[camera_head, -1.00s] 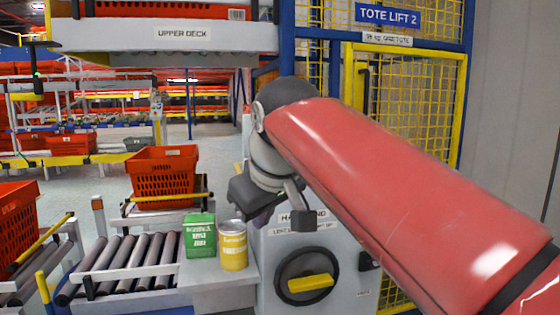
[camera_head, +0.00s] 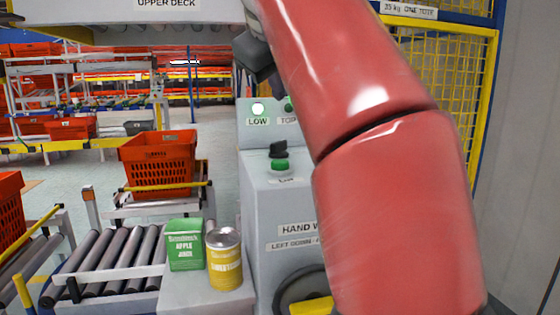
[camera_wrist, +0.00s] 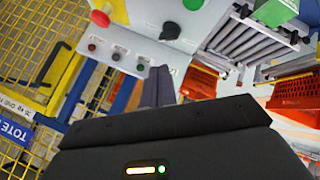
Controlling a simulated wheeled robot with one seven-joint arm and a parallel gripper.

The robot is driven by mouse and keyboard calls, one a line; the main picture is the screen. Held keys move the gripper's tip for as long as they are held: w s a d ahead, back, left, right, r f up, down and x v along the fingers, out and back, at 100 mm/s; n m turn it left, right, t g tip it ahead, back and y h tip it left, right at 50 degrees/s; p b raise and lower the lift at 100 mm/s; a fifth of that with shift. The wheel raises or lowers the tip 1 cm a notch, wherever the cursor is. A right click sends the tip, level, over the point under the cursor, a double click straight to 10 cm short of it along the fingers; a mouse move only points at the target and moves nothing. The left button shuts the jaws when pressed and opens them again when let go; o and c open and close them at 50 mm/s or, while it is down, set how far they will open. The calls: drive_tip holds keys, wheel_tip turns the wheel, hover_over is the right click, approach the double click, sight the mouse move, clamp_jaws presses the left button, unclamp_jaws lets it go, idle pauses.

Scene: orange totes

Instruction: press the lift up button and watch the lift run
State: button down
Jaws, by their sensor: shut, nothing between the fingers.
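A grey control console (camera_head: 257,205) stands in the middle of the head view, partly behind my red arm. A green button (camera_head: 280,165) with a black knob (camera_head: 278,149) just behind it is on its top; its label is too small to read. A white lamp (camera_head: 258,108) marked LOW is lit, and the TOP lamp (camera_head: 288,105) beside it looks dark green. My gripper (camera_wrist: 160,82) is shut and empty, above and apart from the console. The wrist view also shows the green button (camera_wrist: 193,4), the black knob (camera_wrist: 170,31) and a red button (camera_wrist: 100,18).
An orange tote (camera_head: 158,160) sits behind a roller conveyor (camera_head: 105,262). Yellow mesh fencing (camera_head: 450,85) is at right. A hand winch with a yellow handle (camera_head: 312,306) is low on the console.

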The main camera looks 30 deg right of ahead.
sight(280, 163)
drive_tip(key=shift+f+b, duration=2.4)
drive_tip(key=shift+f, duration=2)
drive_tip(key=shift+f+b, duration=0.3)
drive_tip(key=shift+f, duration=0.1)
